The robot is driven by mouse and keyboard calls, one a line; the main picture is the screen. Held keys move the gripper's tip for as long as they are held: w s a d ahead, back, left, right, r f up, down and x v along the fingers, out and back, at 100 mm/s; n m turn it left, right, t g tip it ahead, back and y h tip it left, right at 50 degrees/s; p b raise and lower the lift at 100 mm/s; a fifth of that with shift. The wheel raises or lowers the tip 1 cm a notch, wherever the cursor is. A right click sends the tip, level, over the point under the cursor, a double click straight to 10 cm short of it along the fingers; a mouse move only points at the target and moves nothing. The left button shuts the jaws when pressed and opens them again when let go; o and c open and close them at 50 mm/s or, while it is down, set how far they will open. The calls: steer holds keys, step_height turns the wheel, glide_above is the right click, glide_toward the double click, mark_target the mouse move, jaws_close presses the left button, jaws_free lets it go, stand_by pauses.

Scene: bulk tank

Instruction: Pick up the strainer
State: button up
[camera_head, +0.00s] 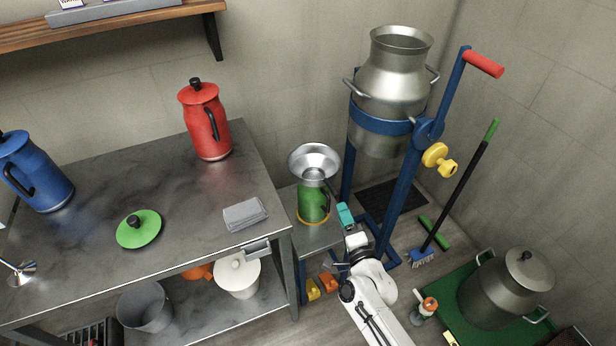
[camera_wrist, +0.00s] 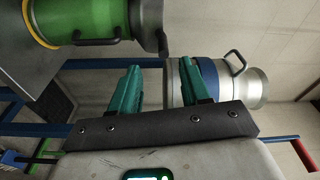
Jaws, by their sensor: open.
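The strainer (camera_head: 315,161) is a shiny silver funnel-shaped bowl. It sits upright in the mouth of a green can (camera_head: 314,204) on a low metal stand beside the table. My gripper (camera_head: 346,216) is at the right of the can in the head view, lower than the strainer's bowl and apart from it. In the wrist view the teal fingers of my gripper (camera_wrist: 157,88) are spread with nothing between them. The green can (camera_wrist: 75,22) lies sideways at the top left there, with a metal part at its right end; I cannot tell whether that is the strainer.
A blue frame holding a large steel churn (camera_head: 395,75) with a red-handled crank (camera_head: 483,63) stands behind my gripper. The metal table (camera_head: 90,240) is at the left, with a red jug (camera_head: 205,122), a green lid (camera_head: 138,229) and a folded grey cloth (camera_head: 245,214).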

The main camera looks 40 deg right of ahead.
mark_target(331, 186)
steer(key=x, duration=0.3)
steer(key=b+x, duration=0.1)
steer(key=x, duration=0.6)
steer(key=shift+w+r, duration=0.25)
steer(key=shift+w, duration=0.1)
jaws_close()
